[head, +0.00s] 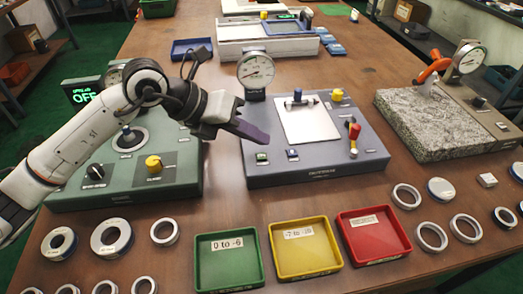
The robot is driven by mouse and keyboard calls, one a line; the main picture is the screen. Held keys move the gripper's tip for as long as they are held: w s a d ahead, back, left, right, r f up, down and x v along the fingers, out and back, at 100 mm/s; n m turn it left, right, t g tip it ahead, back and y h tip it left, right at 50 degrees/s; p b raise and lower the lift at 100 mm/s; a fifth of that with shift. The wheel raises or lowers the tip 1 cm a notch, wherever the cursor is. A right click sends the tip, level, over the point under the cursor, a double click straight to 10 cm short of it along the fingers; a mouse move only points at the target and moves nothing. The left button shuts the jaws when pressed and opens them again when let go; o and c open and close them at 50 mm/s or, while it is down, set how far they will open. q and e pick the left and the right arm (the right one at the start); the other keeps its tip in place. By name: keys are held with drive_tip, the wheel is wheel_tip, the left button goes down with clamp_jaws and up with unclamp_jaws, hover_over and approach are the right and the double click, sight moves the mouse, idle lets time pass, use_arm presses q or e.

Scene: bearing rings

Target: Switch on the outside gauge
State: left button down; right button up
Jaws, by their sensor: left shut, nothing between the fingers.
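A green gauge station (120,192) stands at the left. A black display (82,92) at its back left reads OFF in green, with smaller text above too small to read surely. A black knob (95,171) and a yellow knob (153,163) sit on its front. A dark round part (129,138) lies on its top, and a dial behind it is partly hidden by my arm. My right gripper is not in view.
The blue-grey station carries a dial gauge (255,71) and a red-topped lever (354,138). A granite block (430,125) with another dial stands right. Green (228,283), yellow (304,272) and red (373,258) trays lie in front, with several rings either side.

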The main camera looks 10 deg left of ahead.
sight(256, 159)
use_arm(q)
wheel_tip(256, 159, up, 3)
drive_tip(key=shift+r+p, duration=0.1)
drive_tip(key=shift+p, duration=0.7)
